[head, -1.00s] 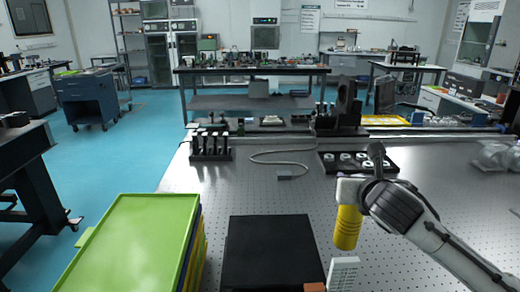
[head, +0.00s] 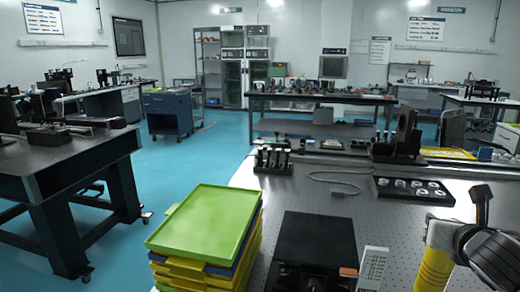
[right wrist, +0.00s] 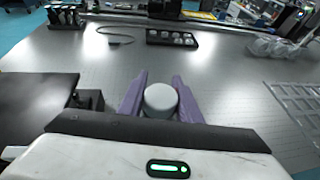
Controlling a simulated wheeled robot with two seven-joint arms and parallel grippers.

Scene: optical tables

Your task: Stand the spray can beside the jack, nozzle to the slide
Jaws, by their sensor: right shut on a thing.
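My right gripper (right wrist: 160,92) is shut on the spray can, with purple fingers on both sides of its round pale top (right wrist: 160,98). I cannot tell which way the nozzle faces. A flat-topped black unit, apparently the jack (head: 318,240), stands to the can's left; it also shows in the right wrist view (right wrist: 35,105). A black upright device, possibly the slide (head: 402,140), stands at the table's back. My left gripper is out of view.
A stack of green and yellow trays (head: 205,222) is left of the jack. Behind are a black holder with round parts (head: 412,190), a post rack (head: 273,160) and a cable (head: 335,182).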

